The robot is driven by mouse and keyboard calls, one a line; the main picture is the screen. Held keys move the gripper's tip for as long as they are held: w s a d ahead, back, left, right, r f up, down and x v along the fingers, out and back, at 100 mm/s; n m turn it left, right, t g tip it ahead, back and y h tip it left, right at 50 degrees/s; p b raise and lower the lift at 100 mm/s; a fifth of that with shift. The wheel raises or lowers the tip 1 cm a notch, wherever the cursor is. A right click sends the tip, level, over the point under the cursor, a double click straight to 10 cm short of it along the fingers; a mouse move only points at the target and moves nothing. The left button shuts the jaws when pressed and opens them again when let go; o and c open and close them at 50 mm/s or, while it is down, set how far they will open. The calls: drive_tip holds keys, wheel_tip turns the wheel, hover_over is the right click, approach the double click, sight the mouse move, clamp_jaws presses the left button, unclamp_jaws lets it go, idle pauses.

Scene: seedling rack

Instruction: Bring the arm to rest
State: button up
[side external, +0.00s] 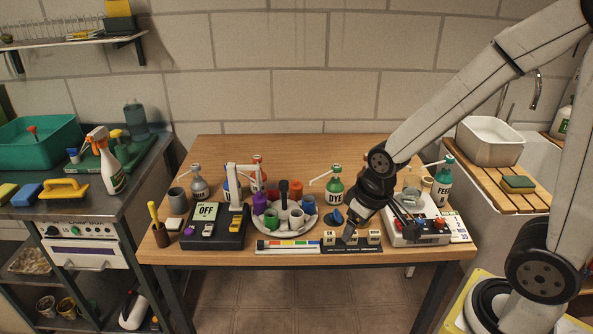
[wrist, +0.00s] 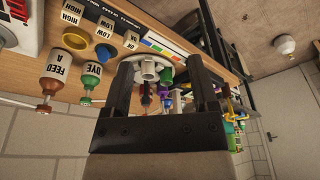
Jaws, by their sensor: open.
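My gripper (side external: 350,236) hangs over the front right part of the wooden table (side external: 310,150), beside a small rack with labelled blocks (side external: 374,237). In the wrist view my gripper (wrist: 160,82) shows its two black fingers wide apart with nothing held between them. A round white tray (side external: 312,222) with cups stands to its left in the side view. Beyond the fingers in the wrist view are a white cup (wrist: 148,69) and a green one (wrist: 166,76). Whether a fingertip touches the rack cannot be told.
The DYE bottle (side external: 335,190) stands behind my gripper, and the FEED bottle (side external: 443,187) to the right. A white device (side external: 417,232) is close on the right. A black box reading OFF (side external: 215,232) is at left. The back of the table is clear.

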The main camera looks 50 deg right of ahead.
drive_tip(key=shift+s+a+f, duration=0.1)
drive_tip(key=shift+s+f, duration=0.05)
drive_tip(key=shift+s, duration=0.75)
